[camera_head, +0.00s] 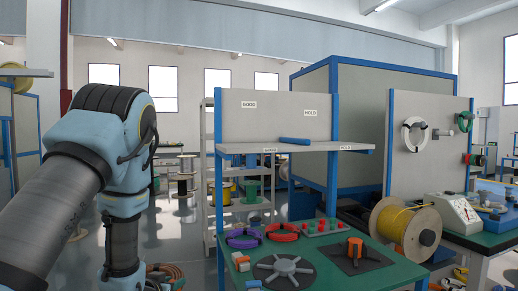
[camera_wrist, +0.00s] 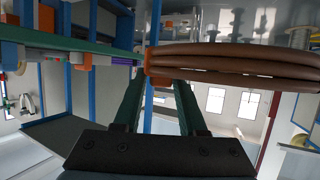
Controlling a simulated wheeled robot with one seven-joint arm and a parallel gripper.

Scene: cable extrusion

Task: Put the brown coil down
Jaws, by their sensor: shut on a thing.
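The brown coil (camera_wrist: 240,65) is a flat ring of several brown strands, seen edge-on across the upper right of the wrist view. An orange tie (camera_wrist: 160,66) wraps it at its left end. My gripper (camera_wrist: 160,84) is shut on the coil at this tied end, and the rest extends to the right. The coil's far side is hidden. In the head view my arm covers the left side, and my gripper is not clearly visible. Brown-orange coils (camera_head: 166,273) show low beside the arm; I cannot tell whether the held coil is among them.
A green-topped table (camera_head: 330,279) carries a purple ring (camera_head: 243,238), a red ring (camera_head: 281,232) and a dark disc with grey spokes (camera_head: 284,270). A shelf (camera_head: 292,148) labelled GOOD and HOLD stands above, with a blue item on it. A yellow cable reel (camera_head: 395,222) stands at right.

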